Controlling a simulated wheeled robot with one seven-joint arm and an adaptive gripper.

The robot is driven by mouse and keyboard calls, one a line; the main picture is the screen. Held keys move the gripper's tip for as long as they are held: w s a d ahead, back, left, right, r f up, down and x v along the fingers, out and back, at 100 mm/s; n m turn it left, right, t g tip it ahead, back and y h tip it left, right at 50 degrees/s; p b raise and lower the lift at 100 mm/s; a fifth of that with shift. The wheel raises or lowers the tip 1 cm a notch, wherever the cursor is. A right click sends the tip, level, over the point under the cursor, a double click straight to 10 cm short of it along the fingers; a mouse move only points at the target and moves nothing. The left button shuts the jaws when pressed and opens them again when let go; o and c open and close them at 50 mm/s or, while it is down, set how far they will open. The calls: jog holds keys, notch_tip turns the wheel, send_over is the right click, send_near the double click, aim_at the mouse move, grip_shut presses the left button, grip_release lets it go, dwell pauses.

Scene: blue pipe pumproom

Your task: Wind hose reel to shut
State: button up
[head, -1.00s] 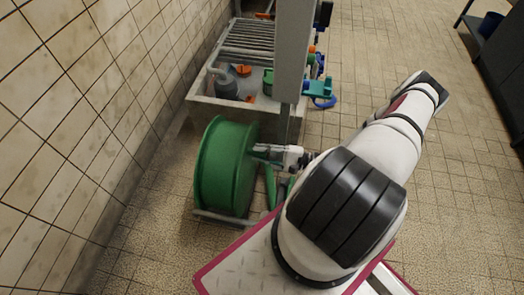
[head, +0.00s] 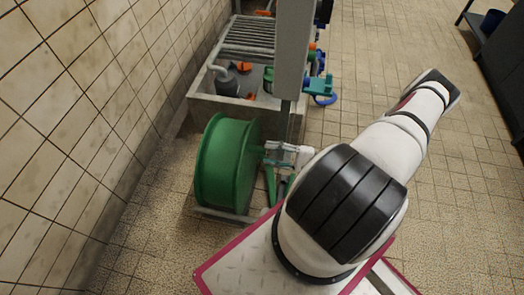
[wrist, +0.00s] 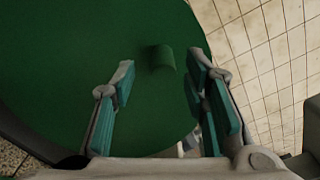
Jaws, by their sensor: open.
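The hose reel is a large green drum (head: 222,170) standing on the floor left of centre in the head view, with a green frame leg (head: 271,186) at its right. My gripper (head: 266,157) is at the drum's right side, partly hidden by my arm. In the wrist view the reel's flat green face (wrist: 70,70) fills the left and middle. A short green knob (wrist: 161,59) stands out from it. My gripper (wrist: 160,82) is open, with its teal-padded fingers to either side of and below the knob in the picture. Whether they touch anything cannot be told.
A concrete basin (head: 207,102) with a grate and a grey pump (head: 226,82) lies behind the reel. A grey post (head: 293,55) rises close beyond my gripper. The tiled wall (head: 80,110) runs along the left. Open floor lies to the right.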

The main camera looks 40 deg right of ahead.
jog(key=v, duration=0.8)
jog(key=shift+d+f, duration=0.2)
jog(key=shift+d, duration=0.1)
jog(key=shift+s, duration=0.1)
